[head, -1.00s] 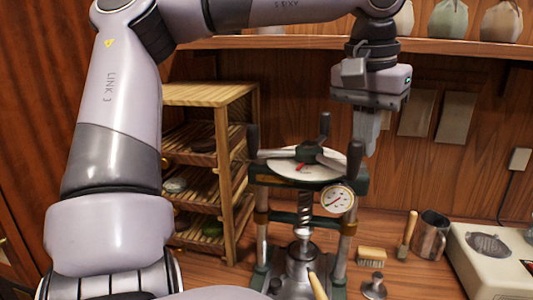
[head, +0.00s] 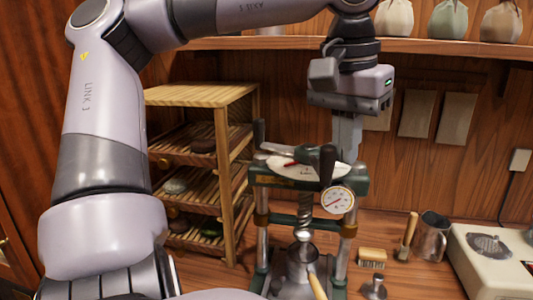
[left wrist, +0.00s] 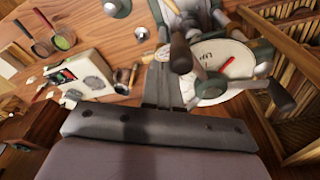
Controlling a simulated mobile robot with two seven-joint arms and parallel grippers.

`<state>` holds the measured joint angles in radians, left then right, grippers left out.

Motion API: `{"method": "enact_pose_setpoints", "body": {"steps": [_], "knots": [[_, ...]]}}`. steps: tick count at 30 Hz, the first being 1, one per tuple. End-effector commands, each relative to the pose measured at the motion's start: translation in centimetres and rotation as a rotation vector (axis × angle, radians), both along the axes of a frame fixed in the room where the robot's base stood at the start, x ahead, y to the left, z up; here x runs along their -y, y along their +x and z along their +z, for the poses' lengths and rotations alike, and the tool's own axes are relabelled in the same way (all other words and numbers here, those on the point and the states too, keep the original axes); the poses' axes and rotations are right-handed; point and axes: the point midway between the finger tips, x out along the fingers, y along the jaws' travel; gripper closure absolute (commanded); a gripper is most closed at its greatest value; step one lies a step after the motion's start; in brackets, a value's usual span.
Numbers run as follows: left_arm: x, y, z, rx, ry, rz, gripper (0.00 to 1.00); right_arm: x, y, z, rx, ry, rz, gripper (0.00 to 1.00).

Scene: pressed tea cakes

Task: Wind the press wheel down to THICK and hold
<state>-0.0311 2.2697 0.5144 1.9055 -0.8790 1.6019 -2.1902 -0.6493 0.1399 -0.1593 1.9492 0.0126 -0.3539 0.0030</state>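The press (head: 262,178) stands on the bench with a dark three-armed hand wheel (head: 278,150) above a pale dial (head: 305,170). The dial shows in the left wrist view (left wrist: 212,88) with a red pointer near lettering that seems to read LIFT. One wheel handle (head: 327,165) is at the front, another (head: 258,133) at the left. My left gripper (head: 346,145) points down at the wheel's right side, its fingers together with nothing seen between them. In the left wrist view its fingertips (left wrist: 163,62) are close beside a handle (left wrist: 180,52); contact is unclear. My right gripper is out of view.
A round gauge (head: 338,200) is on the press front. A slatted wooden rack (head: 232,170) with tea cakes stands left. A shelf (head: 440,46) with cloth bags runs above.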

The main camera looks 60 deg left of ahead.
Motion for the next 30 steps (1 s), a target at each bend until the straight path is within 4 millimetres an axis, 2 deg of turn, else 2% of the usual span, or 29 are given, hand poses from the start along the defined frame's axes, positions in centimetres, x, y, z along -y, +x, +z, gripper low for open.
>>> {"method": "enact_pose_setpoints", "body": {"steps": [11, 22, 30], "knots": [[0.0, -0.3, 0.0, -0.002, -0.001, -0.001, 1.00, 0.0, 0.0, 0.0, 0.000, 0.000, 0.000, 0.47], [-0.8, -3.1, 0.0, -0.001, -0.003, 0.000, 1.00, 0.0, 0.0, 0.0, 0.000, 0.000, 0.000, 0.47], [-0.9, -3.7, 0.0, -0.004, 0.001, -0.001, 1.00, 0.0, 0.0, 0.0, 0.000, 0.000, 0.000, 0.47]]}}
